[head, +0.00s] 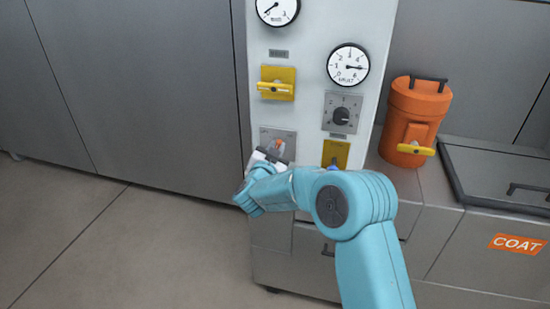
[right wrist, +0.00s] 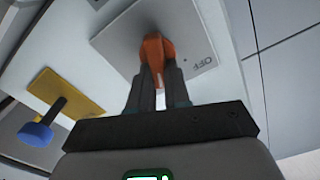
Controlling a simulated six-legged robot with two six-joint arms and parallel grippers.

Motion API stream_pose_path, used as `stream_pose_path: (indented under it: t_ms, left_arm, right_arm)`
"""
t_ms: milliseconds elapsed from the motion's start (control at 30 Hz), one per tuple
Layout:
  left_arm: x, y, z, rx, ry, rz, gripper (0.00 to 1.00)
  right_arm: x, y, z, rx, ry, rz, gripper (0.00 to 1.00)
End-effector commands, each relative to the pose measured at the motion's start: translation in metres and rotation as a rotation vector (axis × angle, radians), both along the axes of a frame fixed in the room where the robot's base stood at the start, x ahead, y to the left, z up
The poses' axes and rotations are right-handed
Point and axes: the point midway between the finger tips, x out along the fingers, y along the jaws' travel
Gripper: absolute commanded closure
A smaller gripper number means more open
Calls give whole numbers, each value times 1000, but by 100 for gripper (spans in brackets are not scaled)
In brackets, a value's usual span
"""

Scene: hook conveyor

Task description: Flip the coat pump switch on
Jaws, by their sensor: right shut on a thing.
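A switch with an orange lever (head: 280,147) sits on a grey plate (head: 266,134) low on the white panel. My right gripper (head: 272,156) reaches it from below in the head view, and my wrist hides part of the plate. In the right wrist view the fingers (right wrist: 158,78) are closed on the lower part of the orange lever (right wrist: 153,50). The word OFF shows on the plate (right wrist: 195,35) beside the lever. The lever's exact tilt is hard to tell. My left gripper is not in view.
The white panel (head: 308,60) also bears gauges, a yellow valve handle (head: 276,88), a black dial (head: 342,116) and a yellow plate (head: 343,150) with a blue knob (right wrist: 35,134). An orange canister (head: 415,105) stands right, by a tank labelled COAT (head: 517,243). Floor at left is clear.

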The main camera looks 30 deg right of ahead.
Motion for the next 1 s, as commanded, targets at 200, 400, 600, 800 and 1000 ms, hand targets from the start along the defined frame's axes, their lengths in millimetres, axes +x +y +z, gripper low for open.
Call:
stream_pose_path:
  t_ms: [200,400,600,800,1000]
  left_arm:
    - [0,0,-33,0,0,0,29]
    - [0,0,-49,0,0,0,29]
    - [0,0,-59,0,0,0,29]
    - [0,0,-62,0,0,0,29]
    - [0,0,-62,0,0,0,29]
  right_arm:
    - [-2,-2,-6,111,-134,-1,100]
    - [-3,-3,-5,191,-228,-1,100]
    - [-3,-3,-4,240,-286,0,100]
    - [-4,-3,-3,264,-311,-1,100]
    - [-4,-3,-2,268,-317,-1,100]
